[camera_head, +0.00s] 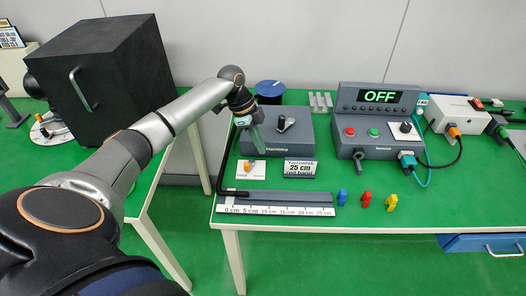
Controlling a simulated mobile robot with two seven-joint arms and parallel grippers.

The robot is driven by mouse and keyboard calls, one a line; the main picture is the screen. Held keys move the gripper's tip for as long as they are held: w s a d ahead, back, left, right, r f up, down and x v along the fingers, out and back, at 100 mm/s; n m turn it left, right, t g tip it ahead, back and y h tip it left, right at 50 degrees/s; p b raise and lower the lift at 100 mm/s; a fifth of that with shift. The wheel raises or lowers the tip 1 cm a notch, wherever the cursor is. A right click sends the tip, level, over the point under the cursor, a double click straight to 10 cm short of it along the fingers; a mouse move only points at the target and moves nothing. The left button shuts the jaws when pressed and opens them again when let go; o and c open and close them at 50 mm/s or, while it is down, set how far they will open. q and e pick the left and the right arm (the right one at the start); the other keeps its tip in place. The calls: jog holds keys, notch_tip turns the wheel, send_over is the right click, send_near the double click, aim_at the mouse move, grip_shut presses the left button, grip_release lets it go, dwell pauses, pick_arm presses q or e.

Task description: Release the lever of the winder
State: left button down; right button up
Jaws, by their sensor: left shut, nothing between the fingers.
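A low grey box (290,154), which may be the winder, stands on the green table (430,196). A small dark lever or knob (286,124) with a pale part sits on its top; its exact position is too small to tell. My left gripper (257,140) points down over the left part of this box, left of the lever and apart from it. It looks shut and empty; whether it touches the box is unclear. My left arm crosses from the lower left. My right gripper is not in view.
A control box (382,152) with an OFF display (379,96), buttons and cables stands to the right. A large black box (115,85) stands left.

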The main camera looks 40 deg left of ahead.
pick_arm(q)
jog(key=shift+v, duration=1.85)
